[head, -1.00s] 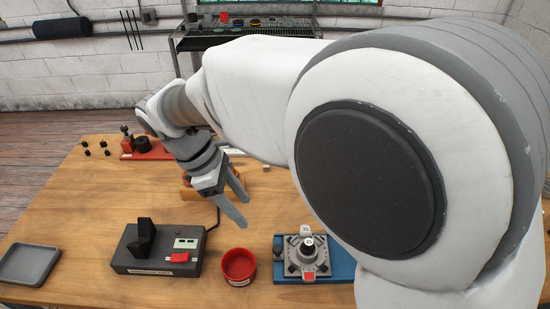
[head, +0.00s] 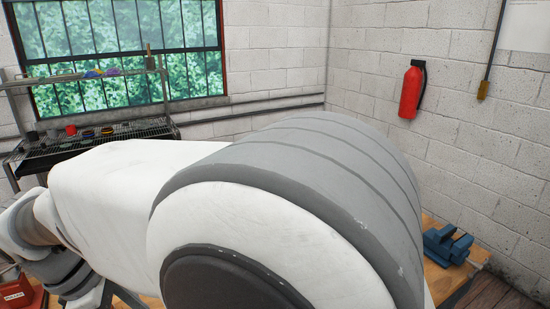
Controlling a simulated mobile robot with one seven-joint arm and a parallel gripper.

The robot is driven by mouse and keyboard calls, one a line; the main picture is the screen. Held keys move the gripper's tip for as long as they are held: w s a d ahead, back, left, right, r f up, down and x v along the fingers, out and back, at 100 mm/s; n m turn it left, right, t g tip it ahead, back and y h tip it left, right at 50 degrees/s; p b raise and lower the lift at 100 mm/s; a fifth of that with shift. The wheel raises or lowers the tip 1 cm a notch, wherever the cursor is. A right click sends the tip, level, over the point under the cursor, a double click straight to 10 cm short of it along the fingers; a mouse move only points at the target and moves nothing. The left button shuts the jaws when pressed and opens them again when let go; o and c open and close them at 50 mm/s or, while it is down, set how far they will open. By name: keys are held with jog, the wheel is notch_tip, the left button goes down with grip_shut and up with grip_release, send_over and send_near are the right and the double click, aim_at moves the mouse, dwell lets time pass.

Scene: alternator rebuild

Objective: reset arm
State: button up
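My arm, white and grey, fills the lower middle of the head view and reaches toward the lower left. My gripper is outside the frame, so its fingers cannot be seen. Most of the wooden workbench (head: 437,283) is hidden behind my arm or below the frame.
A blue vise (head: 447,246) sits on the bench at the right. A red object (head: 22,296) with a label shows at the lower left. A wire shelf (head: 110,138) with small parts stands under the window. A red fire extinguisher (head: 411,90) hangs on the brick wall.

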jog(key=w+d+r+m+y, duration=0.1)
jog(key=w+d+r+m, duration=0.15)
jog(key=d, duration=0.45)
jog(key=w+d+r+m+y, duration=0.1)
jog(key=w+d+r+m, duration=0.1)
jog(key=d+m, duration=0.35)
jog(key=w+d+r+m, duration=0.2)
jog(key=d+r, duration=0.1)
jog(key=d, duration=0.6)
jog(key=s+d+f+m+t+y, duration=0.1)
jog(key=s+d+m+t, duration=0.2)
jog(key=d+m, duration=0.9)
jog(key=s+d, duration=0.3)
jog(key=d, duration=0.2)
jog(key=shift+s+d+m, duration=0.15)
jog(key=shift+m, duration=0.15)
